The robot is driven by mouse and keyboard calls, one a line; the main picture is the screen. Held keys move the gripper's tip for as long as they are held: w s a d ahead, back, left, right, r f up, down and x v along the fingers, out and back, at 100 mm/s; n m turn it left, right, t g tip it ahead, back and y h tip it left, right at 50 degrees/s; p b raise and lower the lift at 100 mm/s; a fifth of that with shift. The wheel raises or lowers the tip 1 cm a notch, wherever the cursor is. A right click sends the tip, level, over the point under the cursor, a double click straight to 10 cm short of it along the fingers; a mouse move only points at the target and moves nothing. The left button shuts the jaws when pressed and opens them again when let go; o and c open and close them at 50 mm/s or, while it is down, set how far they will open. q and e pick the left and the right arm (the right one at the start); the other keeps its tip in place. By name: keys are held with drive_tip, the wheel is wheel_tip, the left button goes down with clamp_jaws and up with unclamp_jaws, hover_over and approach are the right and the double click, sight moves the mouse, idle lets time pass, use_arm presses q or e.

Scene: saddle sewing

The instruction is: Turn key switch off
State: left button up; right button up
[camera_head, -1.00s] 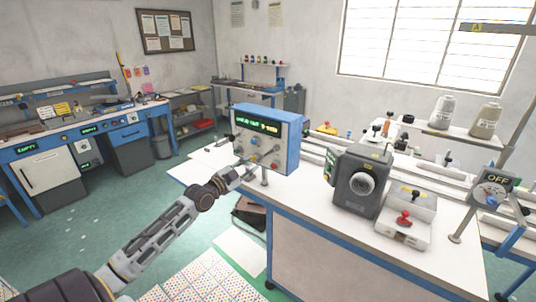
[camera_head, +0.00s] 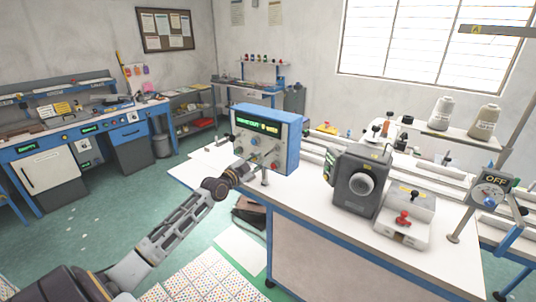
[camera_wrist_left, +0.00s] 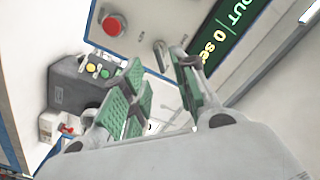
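The blue-and-white control box (camera_head: 290,143) stands at the left end of the white table. Its green display (camera_head: 257,126) is lit and its front carries several small controls. A red button (camera_head: 274,166) sits at the panel's lower right, and it also shows in the left wrist view (camera_wrist_left: 113,25). A small metal control (camera_wrist_left: 160,48) shows just beyond the fingertips there. I cannot tell for sure which control is the key switch. My left gripper (camera_head: 243,168) is at the lower front of the panel. Its green-padded fingers (camera_wrist_left: 158,66) are apart with nothing visible between them. My right gripper is not in view.
A grey machine (camera_head: 358,183) and a white box with a red knob (camera_head: 403,218) stand on the table (camera_head: 310,205). An OFF sign box (camera_head: 492,188) is at the right edge. Thread cones (camera_head: 441,112) stand behind. Floor is open at the left.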

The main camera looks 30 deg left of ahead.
sight(268, 153)
use_arm(q)
drive_tip(key=shift+w+d+p, duration=0.15)
drive_tip(key=shift+w+p, duration=0.05)
drive_tip(key=shift+w, duration=1.6)
drive_tip(key=shift+w+d+p, duration=0.15)
drive_tip(key=shift+w+p, duration=0.05)
drive_tip(key=shift+w, duration=1.55)
clamp_jaws()
